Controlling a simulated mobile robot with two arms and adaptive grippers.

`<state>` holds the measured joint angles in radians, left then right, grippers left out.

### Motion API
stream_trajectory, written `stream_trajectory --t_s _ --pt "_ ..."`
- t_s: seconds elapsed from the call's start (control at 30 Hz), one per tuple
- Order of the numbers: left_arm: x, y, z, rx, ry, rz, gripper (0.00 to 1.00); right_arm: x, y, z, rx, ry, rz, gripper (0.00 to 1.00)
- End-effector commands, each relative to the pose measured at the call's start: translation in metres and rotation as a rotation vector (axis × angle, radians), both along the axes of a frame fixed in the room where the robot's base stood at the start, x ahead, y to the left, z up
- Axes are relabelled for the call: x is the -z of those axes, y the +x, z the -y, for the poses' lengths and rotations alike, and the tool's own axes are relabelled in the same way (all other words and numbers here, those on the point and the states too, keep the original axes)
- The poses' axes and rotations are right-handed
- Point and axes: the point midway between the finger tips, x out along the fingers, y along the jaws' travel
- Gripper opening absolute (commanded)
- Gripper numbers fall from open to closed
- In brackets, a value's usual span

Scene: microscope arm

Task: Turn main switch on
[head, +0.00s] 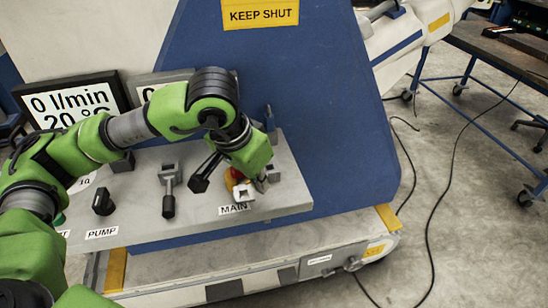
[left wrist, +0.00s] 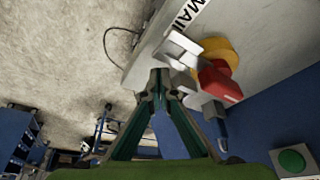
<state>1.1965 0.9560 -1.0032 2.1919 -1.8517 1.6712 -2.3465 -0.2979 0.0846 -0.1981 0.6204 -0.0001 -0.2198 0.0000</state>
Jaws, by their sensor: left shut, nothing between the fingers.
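The MAIN switch is a pale grey handle (head: 243,193) just above the MAIN label (head: 234,209) on the sloping grey panel. In the left wrist view the switch (left wrist: 178,48) lies beside the MAIN lettering (left wrist: 190,14), just past my left fingertips (left wrist: 158,82). My left gripper (head: 262,182) is shut and empty, close to the right side of the switch. I cannot tell whether it touches the switch. My arm and hand hide part of the panel behind. My right gripper is not in view.
A red knob (left wrist: 220,84) on a yellow base (left wrist: 217,52) sits right beside the switch. Levers with black grips (head: 168,207) and a black PUMP knob (head: 103,203) stand to the left. A blue upright wall (head: 330,130) rises behind the panel. Open floor (head: 470,230) lies right.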

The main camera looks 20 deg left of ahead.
Motion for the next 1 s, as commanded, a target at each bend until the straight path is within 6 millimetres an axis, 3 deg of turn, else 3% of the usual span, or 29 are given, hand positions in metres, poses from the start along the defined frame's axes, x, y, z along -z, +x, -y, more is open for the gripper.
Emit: stream_trajectory --t_s 0.33,0.73,1.0 --pt "-0.010 -0.003 -0.001 0.000 -0.001 0.002 0.00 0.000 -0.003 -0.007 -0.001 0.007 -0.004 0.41" --pt "-0.086 -0.027 -0.009 0.001 -0.001 0.006 0.00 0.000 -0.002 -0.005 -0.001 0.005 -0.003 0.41" --pt "-0.112 -0.037 -0.013 0.000 0.000 0.000 0.00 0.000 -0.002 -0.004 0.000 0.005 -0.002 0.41"
